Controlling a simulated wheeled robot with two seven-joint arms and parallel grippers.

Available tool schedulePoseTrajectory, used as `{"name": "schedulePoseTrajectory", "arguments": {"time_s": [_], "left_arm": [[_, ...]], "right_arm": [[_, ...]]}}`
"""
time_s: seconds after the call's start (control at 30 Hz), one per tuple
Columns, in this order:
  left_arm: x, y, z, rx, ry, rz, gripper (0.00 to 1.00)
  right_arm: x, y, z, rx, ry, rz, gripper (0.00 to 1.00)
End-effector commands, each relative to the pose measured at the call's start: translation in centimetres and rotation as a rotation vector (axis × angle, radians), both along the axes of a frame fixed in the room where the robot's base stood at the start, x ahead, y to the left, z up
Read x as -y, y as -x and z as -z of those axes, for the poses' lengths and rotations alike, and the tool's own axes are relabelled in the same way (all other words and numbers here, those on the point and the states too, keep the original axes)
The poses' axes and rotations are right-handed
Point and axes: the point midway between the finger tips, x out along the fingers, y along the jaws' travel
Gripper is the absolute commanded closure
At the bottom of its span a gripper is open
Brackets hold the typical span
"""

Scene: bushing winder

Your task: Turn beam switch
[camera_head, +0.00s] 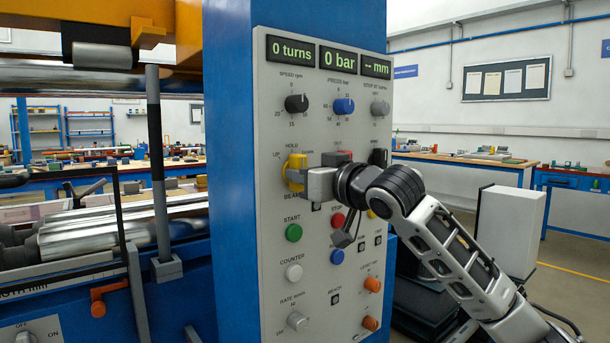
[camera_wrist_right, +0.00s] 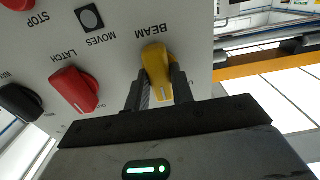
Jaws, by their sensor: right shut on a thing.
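The beam switch is a yellow knob (camera_head: 297,161) at the left of the grey control panel (camera_head: 262,262), with UP, HOLD and DOWN marked around it. In the wrist view, which shows the panel upside down, the yellow knob (camera_wrist_right: 155,62) sits by the word BEAM. Its white mark points roughly toward the panel's top, the HOLD side. My right gripper (camera_head: 299,178) is shut on the knob, with one finger on each side in the wrist view (camera_wrist_right: 157,84). The gripper partly hides the knob in the head view. My left gripper is not in view.
A red latch knob (camera_wrist_right: 75,90) and a black knob (camera_wrist_right: 22,102) stand beside the beam switch. Green START (camera_head: 293,232) and red STOP (camera_head: 337,220) buttons are below. Displays (camera_head: 291,50) at the top read 0 turns, 0 bar and -- mm. Winder rollers (camera_head: 105,232) lie left.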

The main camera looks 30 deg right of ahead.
Motion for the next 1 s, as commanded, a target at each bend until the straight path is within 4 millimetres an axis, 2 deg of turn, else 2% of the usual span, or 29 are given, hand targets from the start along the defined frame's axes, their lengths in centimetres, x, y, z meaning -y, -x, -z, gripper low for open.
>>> {"name": "schedulePoseTrajectory", "arguments": {"time_s": [0.1, 0.13, 0.2, 0.57, 0.67, 1.0], "left_arm": [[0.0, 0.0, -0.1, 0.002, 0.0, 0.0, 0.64], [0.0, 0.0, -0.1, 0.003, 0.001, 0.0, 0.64], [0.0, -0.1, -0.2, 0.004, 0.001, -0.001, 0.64], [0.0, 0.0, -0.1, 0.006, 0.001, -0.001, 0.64], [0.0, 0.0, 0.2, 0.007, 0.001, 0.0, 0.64], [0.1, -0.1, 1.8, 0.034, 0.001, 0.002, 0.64]], "right_arm": [[0.0, 0.0, 0.1, -0.002, 0.001, 0.0, 0.99], [0.0, 0.0, 0.1, -0.002, 0.001, 0.0, 0.68], [0.0, 0.0, 0.1, -0.002, 0.001, 0.0, 0.55], [0.1, 0.5, 0.1, -0.001, 0.003, 0.001, 0.55], [0.2, 1.8, 0.2, 0.0, 0.006, 0.001, 0.55], [0.8, 9.2, 0.6, -0.002, 0.004, 0.002, 0.55]]}}
